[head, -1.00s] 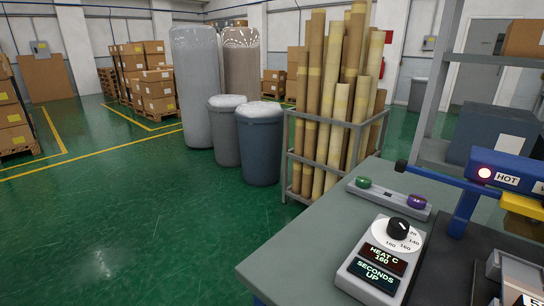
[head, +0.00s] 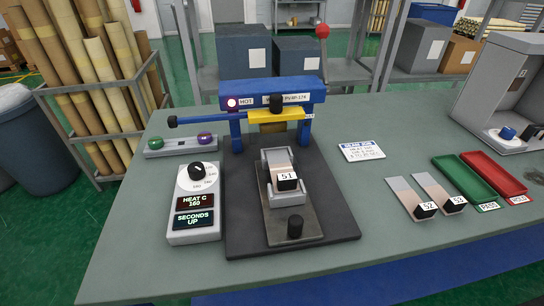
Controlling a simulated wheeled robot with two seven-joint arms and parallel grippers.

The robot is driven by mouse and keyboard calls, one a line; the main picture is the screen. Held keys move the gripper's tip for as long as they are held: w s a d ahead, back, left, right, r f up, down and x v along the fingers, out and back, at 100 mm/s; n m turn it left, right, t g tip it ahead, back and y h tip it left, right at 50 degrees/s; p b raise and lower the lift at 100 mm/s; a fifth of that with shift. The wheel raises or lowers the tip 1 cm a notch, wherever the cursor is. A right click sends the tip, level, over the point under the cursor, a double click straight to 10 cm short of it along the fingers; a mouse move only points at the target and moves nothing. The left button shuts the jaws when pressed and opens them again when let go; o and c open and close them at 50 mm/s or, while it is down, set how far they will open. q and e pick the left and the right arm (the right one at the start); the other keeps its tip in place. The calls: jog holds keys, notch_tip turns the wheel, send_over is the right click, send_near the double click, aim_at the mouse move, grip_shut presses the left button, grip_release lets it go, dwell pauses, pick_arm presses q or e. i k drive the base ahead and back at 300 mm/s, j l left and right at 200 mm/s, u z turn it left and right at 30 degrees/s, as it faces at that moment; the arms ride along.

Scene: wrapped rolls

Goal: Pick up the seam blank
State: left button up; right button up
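Strip-like blanks with dark labelled ends show in the head view. One marked S1 (head: 281,166) lies in a grey metal holder (head: 302,190) on the dark base plate of the blue press. Two more, marked S2 (head: 408,196) and S3 (head: 434,190), lie side by side on the grey-green table (head: 370,225), right of the press. The frames do not show which one the task means. Neither of my grippers is in view.
The blue press (head: 262,92) stands behind the S1 blank, its lamp lit beside HOT. A heat control box (head: 195,225) reads 160 and SECONDS UP. A green tray (head: 464,180) and red tray (head: 494,174) lie right of S3. A grey cabinet (head: 512,75) stands far right.

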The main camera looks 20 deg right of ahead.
aim_at(284, 180)
jog(key=z, duration=2.2)
jog(key=j+u, duration=0.1)
jog(key=u, duration=0.35)
jog(key=j+u, duration=0.1)
jog(key=u, duration=0.85)
jog(key=k+l+u, duration=0.1)
jog(key=l+u, duration=0.25)
jog(key=k+l+u, duration=0.1)
jog(key=u, duration=0.25)
jog(key=k+l+u, duration=0.1)
jog(key=u, duration=0.25)
jog(key=l, duration=0.1)
